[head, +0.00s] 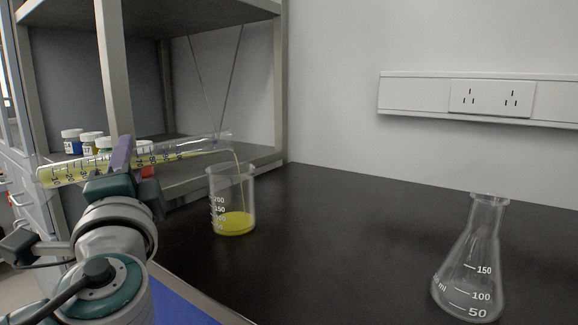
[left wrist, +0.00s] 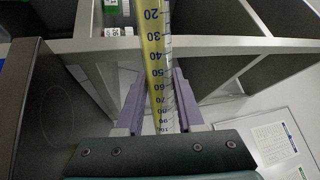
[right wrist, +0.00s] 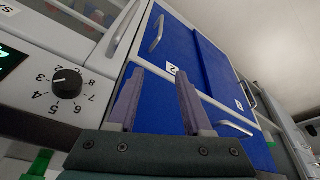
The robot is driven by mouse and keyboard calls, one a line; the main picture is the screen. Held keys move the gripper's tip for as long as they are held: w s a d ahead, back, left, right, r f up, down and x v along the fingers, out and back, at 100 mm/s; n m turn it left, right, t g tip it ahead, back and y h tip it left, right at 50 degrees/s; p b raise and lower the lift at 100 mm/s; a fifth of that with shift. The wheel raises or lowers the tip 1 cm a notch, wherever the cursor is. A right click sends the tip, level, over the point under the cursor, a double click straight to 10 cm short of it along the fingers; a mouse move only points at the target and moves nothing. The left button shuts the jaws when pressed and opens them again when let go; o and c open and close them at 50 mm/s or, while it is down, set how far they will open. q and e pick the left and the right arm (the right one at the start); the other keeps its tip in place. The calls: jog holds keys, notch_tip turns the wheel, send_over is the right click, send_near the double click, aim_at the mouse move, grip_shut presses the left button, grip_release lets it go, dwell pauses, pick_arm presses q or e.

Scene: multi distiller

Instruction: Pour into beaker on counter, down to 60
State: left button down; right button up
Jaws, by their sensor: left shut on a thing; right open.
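My left gripper (head: 122,160) is shut on a graduated cylinder (head: 178,152) holding yellow liquid. The cylinder is tilted almost level, its mouth to the right over the beaker. It also shows in the left wrist view (left wrist: 158,60) between the purple fingers, with printed marks from 20 upward. A thin yellow stream runs from its mouth into the glass beaker (head: 247,190) on the black counter. Yellow liquid (head: 236,223) covers the beaker's bottom. The exact level in the cylinder cannot be read. My right gripper (right wrist: 160,105) is open and empty, seen only in the right wrist view.
An empty conical flask (head: 478,255) stands on the counter (head: 345,235) at the right. A grey shelf rack (head: 120,60) with small capped bottles (head: 72,141) is behind the left arm. The right wrist view shows blue cabinet doors (right wrist: 190,65) and a dial (right wrist: 67,82).

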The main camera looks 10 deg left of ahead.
aim_at(169, 156)
dwell(0.8)
